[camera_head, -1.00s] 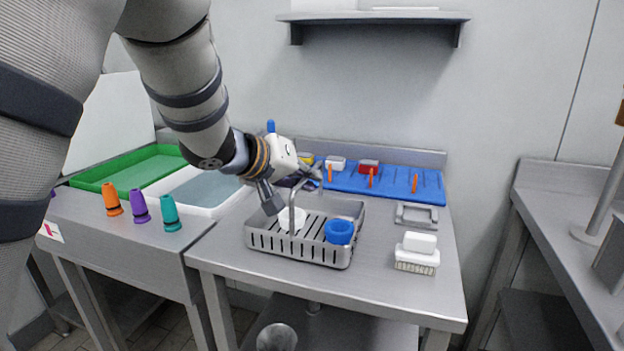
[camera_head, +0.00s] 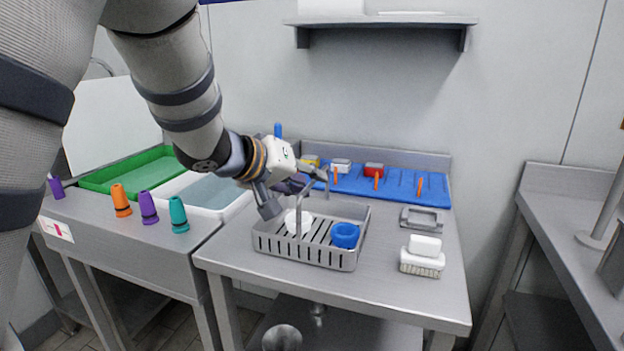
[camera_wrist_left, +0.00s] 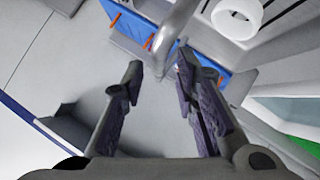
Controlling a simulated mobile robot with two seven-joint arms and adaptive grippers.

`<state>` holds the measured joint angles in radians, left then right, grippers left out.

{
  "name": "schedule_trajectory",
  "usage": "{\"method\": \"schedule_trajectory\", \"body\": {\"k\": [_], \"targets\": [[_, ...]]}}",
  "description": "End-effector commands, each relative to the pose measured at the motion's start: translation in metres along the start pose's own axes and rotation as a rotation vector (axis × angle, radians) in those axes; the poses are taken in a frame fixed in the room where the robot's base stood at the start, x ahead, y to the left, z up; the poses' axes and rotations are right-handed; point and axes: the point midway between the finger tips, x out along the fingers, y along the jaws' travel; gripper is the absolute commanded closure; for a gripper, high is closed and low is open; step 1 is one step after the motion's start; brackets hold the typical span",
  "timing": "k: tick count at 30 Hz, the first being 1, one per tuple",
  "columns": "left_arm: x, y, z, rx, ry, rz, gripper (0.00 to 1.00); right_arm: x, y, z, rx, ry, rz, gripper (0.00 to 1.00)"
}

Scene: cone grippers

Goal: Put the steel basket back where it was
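The steel basket (camera_head: 308,255) is a grey slotted tray with a tall arched handle (camera_head: 298,207), standing on the steel table. In it are a blue ring-shaped piece (camera_head: 345,235) and a white round piece (camera_head: 297,222). My left gripper (camera_head: 293,188) is above the basket at the handle, with its fingers apart. In the left wrist view my left gripper (camera_wrist_left: 160,66) is open, and the grey handle (camera_wrist_left: 172,35) reaches to between the fingertips. I see no finger clearly closed on it. My right gripper is not in view.
A blue mat (camera_head: 400,187) with several orange-handled tools lies behind. A white brush (camera_head: 422,262) and a grey frame (camera_head: 421,219) are right of the basket. White (camera_head: 205,203) and green (camera_head: 130,170) tubs and several coloured cones are left. The table front is clear.

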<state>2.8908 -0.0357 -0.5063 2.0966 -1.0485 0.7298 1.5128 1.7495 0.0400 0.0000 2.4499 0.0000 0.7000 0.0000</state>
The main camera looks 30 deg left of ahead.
Motion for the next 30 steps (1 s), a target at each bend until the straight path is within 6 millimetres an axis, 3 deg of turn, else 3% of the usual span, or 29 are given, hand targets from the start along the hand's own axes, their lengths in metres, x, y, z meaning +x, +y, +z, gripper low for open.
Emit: {"method": "schedule_trajectory", "body": {"k": [1, 3, 12, 30], "targets": [[-0.025, 0.009, -0.011, 0.0, 0.024, 0.016, 0.73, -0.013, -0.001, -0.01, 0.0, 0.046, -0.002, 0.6], [-0.043, 0.009, -0.011, 0.0, 0.026, 0.018, 0.73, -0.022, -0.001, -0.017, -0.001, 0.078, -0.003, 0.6], [-0.089, 0.001, -0.003, 0.007, 0.007, 0.0, 0.73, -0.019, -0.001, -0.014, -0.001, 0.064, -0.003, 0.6], [-0.097, 0.002, -0.003, 0.001, 0.007, 0.005, 0.73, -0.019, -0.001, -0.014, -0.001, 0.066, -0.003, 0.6]]}}
